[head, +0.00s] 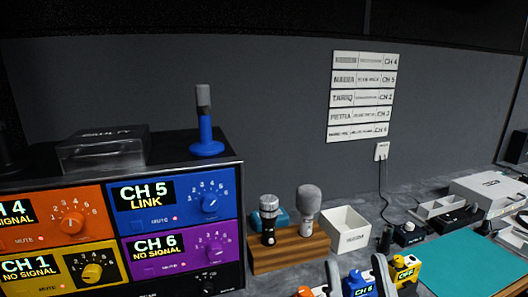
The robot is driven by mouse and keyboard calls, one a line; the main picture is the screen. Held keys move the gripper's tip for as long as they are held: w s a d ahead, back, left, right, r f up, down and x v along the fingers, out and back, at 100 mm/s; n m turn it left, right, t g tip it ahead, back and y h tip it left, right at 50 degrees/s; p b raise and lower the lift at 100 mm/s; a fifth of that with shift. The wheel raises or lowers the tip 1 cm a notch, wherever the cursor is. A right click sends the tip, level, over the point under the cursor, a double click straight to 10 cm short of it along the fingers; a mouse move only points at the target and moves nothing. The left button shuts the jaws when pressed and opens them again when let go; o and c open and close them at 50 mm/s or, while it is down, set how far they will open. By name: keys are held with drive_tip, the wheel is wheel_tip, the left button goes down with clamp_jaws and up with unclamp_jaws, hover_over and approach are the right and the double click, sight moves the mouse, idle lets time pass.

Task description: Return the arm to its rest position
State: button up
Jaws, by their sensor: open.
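My gripper (358,272) shows at the bottom edge, right of the middle. Its two grey curved fingers stand apart, so it is open. A small blue unit (358,285) shows between the fingers; I cannot tell from this view how close it is to them, and nothing is seen gripped. The rest of my arm is below the picture.
A yellow unit (406,270) and an orange unit (305,292) flank the fingers. Behind are a wooden stand (285,255) with two microphones and a white box (345,230). A channel rack (120,225) fills the left. A teal mat (480,265) lies right.

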drive_tip(key=s+d+f+m+g+h, duration=0.2)
drive_tip(key=s+d+f+g, duration=0.1)
drive_tip(key=s+f, duration=0.3)
drive_tip(key=s+d+f+m+g+h, duration=0.2)
drive_tip(key=s+f+g, duration=0.1)
drive_tip(key=f, duration=0.6)
drive_tip(key=s+d+f+n+g, duration=0.1)
drive_tip(key=s+f+g, duration=0.2)
drive_tip(key=s+f, duration=0.2)
drive_tip(key=s+d+f+g+y, duration=0.1)
drive_tip(key=s+f, duration=0.4)
drive_tip(key=s, duration=0.7)
drive_tip(key=shift+s+d+n+g, duration=0.2)
drive_tip(key=shift+d+n+g, duration=0.2)
drive_tip(key=shift+d+g, duration=0.4)
drive_tip(key=shift+a, duration=0.15)
